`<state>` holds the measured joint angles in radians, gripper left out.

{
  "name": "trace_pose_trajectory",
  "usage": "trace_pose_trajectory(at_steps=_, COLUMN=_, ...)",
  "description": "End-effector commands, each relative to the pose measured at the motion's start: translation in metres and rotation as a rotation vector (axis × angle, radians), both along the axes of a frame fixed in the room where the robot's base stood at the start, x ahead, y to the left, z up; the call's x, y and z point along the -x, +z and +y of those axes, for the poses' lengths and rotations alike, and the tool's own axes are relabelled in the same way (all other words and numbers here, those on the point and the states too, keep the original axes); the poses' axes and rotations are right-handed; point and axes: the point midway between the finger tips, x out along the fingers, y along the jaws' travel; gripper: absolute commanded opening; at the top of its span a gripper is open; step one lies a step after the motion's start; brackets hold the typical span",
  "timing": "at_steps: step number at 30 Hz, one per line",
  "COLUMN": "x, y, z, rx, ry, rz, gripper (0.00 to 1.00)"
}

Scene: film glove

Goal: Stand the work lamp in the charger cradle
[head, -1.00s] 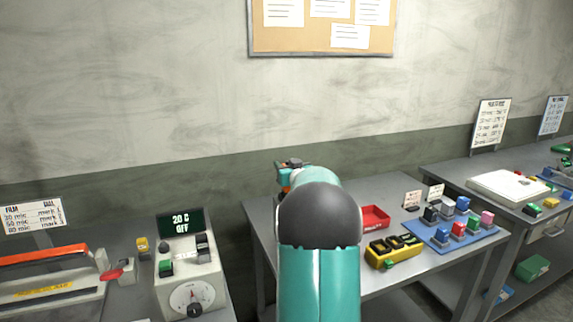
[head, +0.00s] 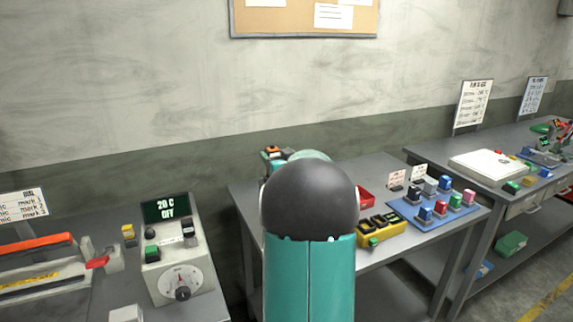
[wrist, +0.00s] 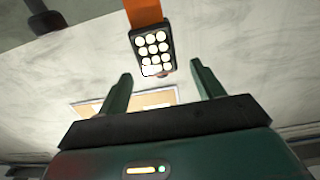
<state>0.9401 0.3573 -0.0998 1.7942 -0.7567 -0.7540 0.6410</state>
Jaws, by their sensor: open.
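The work lamp (wrist: 153,48), a black panel with several lit round lights and an orange handle (wrist: 143,12), shows in the wrist view just beyond the fingertips. My gripper (wrist: 161,76) is open and empty, its two dark green fingers apart, with the lamp's panel seen between and beyond them. In the head view my own arm hides most of the gripper; a small orange and dark piece (head: 272,152) shows past it, and I cannot tell if it is the lamp. A yellow holder with dark slots (head: 367,241) on the middle table may be the charger cradle.
A red tray (head: 366,195) and a blue mat (head: 407,211) with several coloured blocks share the middle table. A control box (head: 166,256) with a dial stands on the left bench. A white slab (head: 485,166) lies on the right bench. A dark object (wrist: 47,18) shows upper left in the wrist view.

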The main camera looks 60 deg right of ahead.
Motion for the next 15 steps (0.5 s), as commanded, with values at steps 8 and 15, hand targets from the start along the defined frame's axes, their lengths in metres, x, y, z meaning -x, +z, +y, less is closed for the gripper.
trace_pose_trajectory(at_steps=8, x=0.051, y=0.001, z=0.031, rx=0.001, ry=0.0, rz=-0.001, gripper=0.67)
trace_pose_trajectory(at_steps=15, x=0.069, y=0.001, z=0.042, rx=0.001, ry=0.0, rz=-0.001, gripper=0.67)
